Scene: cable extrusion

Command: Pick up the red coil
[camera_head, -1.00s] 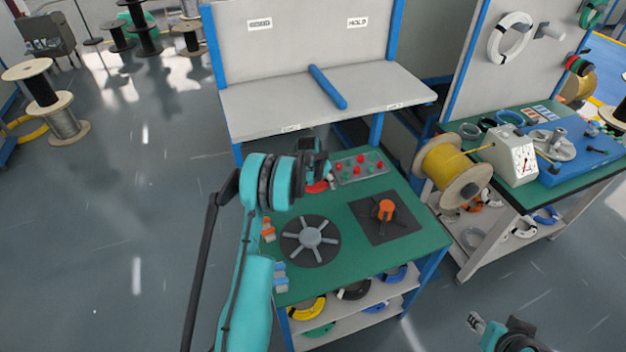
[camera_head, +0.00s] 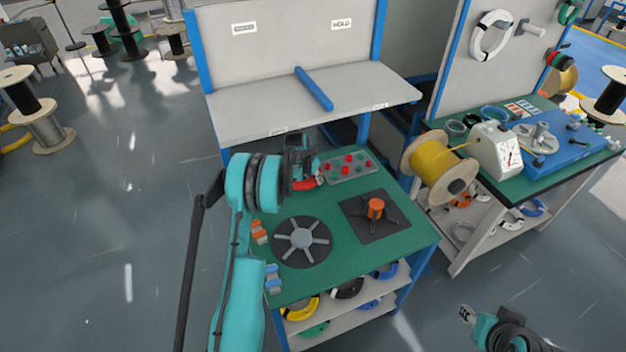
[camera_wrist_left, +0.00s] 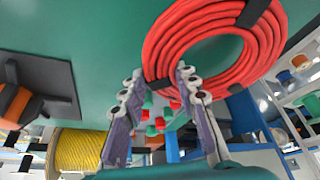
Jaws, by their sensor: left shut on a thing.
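The red coil (camera_head: 304,185) is mostly hidden behind my left gripper at the back of the green bench top in the head view. In the left wrist view the coil (camera_wrist_left: 267,45) is a thick red ring with black ties. My left gripper (camera_wrist_left: 158,78) is shut on the near edge of the coil. It also shows in the head view (camera_head: 313,172). My right gripper (camera_head: 467,314) is at the lower right, away from the bench and the coil; its finger state is too small to tell.
Beside the coil lies a panel with red and green knobs (camera_head: 350,168). A grey spoked disc (camera_head: 302,242) and an orange-hubbed holder (camera_head: 375,210) sit on the bench top (camera_head: 345,258). A yellow cable spool (camera_head: 433,163) stands to the right. A shelf (camera_head: 240,108) rises behind.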

